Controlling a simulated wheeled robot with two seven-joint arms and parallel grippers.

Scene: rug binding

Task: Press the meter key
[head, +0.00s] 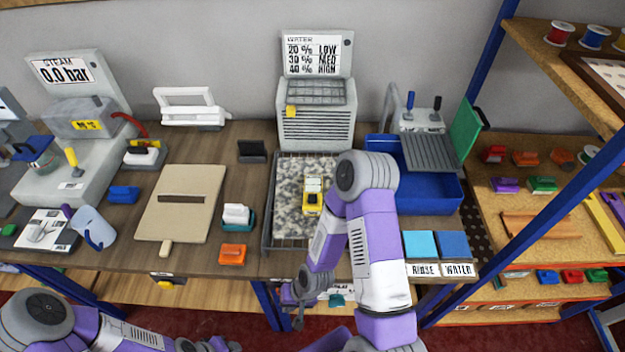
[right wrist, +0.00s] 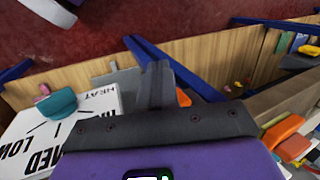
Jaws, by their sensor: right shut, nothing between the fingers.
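A yellow meter (head: 312,202) with a pale upper part lies on the speckled grey rug (head: 290,215) in the dark tray at the table's middle. Its key is too small to make out. My right gripper (head: 298,318) points down in front of the table's front edge, below and left of my forearm, apart from the meter. Its dark fingers (right wrist: 155,85) are together and empty in the right wrist view, where the meter does not show. My left arm is at the bottom left; its gripper is cut off at the bottom edge.
A water chart (head: 316,50) stands behind a grey vented unit (head: 316,125). A blue bin (head: 432,190) is right of the tray. A pale board (head: 180,215), a white-and-teal tool (head: 237,217) and an orange block (head: 233,254) lie left. A blue shelf post (head: 520,210) rises at right.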

